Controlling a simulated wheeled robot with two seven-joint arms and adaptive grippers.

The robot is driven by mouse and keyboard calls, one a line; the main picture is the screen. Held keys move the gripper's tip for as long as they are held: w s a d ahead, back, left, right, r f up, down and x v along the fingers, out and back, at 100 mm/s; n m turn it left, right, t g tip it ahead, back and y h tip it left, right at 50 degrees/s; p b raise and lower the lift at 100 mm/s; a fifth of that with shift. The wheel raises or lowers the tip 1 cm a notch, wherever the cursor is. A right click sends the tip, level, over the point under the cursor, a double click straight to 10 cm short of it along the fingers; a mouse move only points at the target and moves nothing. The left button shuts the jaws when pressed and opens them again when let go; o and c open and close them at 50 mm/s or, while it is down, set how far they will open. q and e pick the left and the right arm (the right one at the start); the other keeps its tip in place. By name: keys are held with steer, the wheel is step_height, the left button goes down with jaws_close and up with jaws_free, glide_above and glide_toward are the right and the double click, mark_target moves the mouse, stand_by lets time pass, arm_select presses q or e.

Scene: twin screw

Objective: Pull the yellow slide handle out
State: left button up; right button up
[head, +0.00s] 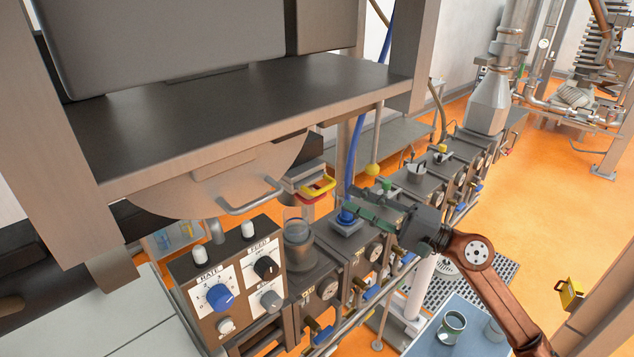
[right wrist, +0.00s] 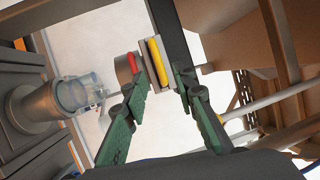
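The yellow slide handle (head: 319,187) is a small loop on the front of a grey slide block under the large hopper, with a red part below it. In the right wrist view the yellow handle (right wrist: 157,62) lies ahead, between the lines of the two green fingers, and the red part (right wrist: 126,68) is to its left. My right gripper (head: 352,201) is open and empty, a short way right of and below the handle in the head view. The wrist view shows the open gripper (right wrist: 163,82) with a gap between its fingertips, apparently short of the handle. My left gripper is not in view.
A control panel (head: 228,288) with knobs stands below the hopper (head: 215,187). A glass cylinder (head: 298,228) stands left of my right gripper. A row of grey machine blocks (head: 325,285) runs beneath it.

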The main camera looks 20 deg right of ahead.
mark_target(324, 187)
steer(key=shift+n, duration=0.5)
steer(key=p+x, duration=0.3)
steer(key=x, duration=0.4)
steer(key=shift+s+a, duration=0.15)
steer(key=shift+a, duration=0.05)
steer(key=shift+w+a+p, duration=0.3)
steer(key=shift+w+a, duration=0.05)
steer(key=shift+w, duration=0.05)
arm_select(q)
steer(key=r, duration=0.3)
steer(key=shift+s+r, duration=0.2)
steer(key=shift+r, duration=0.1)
arm_select(e)
steer(key=shift+c, duration=0.4)
jaws_close()
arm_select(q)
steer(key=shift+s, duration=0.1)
